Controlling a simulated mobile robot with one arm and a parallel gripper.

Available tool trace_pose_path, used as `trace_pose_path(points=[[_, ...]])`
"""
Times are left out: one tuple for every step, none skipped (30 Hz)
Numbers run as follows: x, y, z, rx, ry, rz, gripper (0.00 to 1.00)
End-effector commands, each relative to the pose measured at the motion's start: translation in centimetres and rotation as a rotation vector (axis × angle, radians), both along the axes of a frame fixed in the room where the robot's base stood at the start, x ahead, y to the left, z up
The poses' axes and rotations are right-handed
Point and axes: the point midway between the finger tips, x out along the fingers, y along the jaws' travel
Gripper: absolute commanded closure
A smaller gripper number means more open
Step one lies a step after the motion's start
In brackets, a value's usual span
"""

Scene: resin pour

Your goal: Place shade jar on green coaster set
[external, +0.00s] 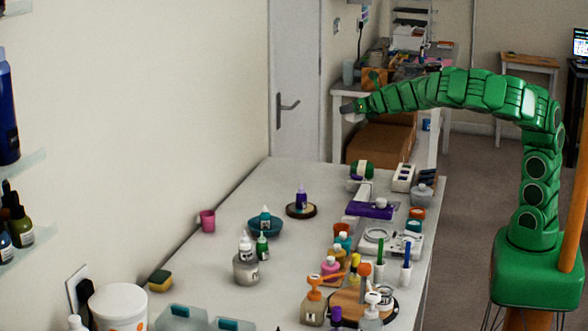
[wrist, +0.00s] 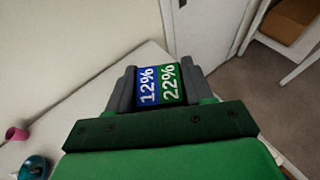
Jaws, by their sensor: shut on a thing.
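My gripper (external: 350,110) is raised high above the far end of the table, at the end of my outstretched green arm. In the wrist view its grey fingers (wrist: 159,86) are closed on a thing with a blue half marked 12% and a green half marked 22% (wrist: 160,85). Only its labelled face shows, so I cannot tell whether it is the shade jar. A round green-and-white thing (external: 362,169) lies at the far end of the table, below my gripper. I cannot tell whether it is the green coaster set. No other coaster set is clear.
The long white table (external: 200,259) holds bottles, cups and tools, crowded along its right side. A teal bowl (external: 278,228), a pink cup (external: 207,220) and a dark round stand (external: 301,210) are farther left. A door (external: 296,75) stands behind.

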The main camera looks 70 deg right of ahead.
Motion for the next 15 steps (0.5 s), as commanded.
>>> trace_pose_path(points=[[-0.2,-0.1,0.0,0.000,0.001,-0.035,0.82],[-0.3,-0.3,-0.1,0.001,0.001,-0.056,0.82],[-0.6,-0.6,-0.1,0.001,0.000,-0.089,0.82],[-0.8,-0.8,-0.1,0.002,0.000,-0.112,0.82],[-1.0,-0.9,-0.1,0.001,0.000,-0.134,0.82],[-1.4,-1.2,-0.1,0.000,0.002,-0.167,0.82],[-1.6,-1.4,-0.1,0.000,0.001,-0.189,0.82],[-1.9,-1.5,-0.1,0.001,0.001,-0.213,0.82],[-2.2,-1.7,-0.1,0.001,0.000,-0.246,0.82],[-2.5,-1.8,-0.2,0.002,0.000,-0.268,0.82],[-2.8,-2.0,-0.2,0.000,0.001,-0.293,0.82],[-3.2,-2.2,-0.2,0.000,0.001,-0.324,0.82],[-3.5,-2.3,-0.3,0.000,0.001,-0.347,0.82],[-3.8,-2.4,-0.3,0.000,0.001,-0.373,0.82],[-4.2,-2.5,-0.3,0.002,0.001,-0.403,0.82]])
